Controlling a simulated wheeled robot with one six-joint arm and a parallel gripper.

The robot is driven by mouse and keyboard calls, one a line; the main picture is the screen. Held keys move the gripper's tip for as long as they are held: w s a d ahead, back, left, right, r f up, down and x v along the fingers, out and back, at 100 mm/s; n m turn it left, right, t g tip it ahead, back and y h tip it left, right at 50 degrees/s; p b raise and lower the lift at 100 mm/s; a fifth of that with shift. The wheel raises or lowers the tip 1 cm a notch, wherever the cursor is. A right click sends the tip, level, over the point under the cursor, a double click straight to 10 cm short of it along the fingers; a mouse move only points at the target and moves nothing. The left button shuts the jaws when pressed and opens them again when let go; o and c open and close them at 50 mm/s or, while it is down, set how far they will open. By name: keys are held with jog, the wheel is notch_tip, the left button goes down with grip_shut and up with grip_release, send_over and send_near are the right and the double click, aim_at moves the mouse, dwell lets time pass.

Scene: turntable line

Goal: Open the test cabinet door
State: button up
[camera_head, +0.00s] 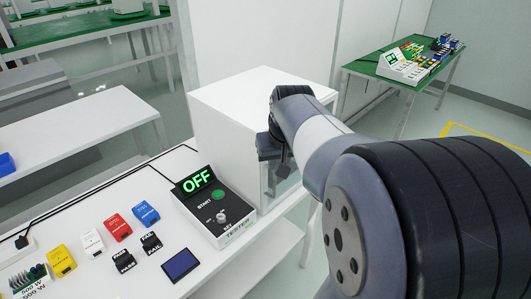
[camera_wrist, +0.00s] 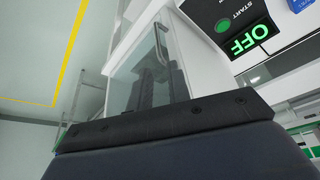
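The test cabinet (camera_head: 225,105) is a white box at the back end of the white bench in the head view. Its glass door (camera_head: 269,190) is on the side facing my arm and looks shut, though my arm hides much of it. In the wrist view the clear door pane (camera_wrist: 122,88) fills the upper middle, with a thin metal handle (camera_wrist: 161,42) on it. My gripper (camera_head: 284,168) is beside the door in the head view. In the wrist view its two dark fingers (camera_wrist: 160,85) stand apart near the handle's lower end. I cannot tell whether they touch it.
A black tester (camera_head: 215,207) showing OFF, with a green START button, stands left of the cabinet. Several coloured blocks (camera_head: 118,228) and a dark blue pad (camera_head: 181,265) lie on the bench. A green-topped table (camera_head: 365,67) stands back right. Floor beyond the door side is open.

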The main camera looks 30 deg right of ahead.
aim_at(275, 177)
jog(key=x, duration=1)
jog(key=shift+w+d+f, duration=0.15)
jog(key=shift+w+f, duration=0.1)
jog(key=shift+c, duration=0.4)
grip_shut()
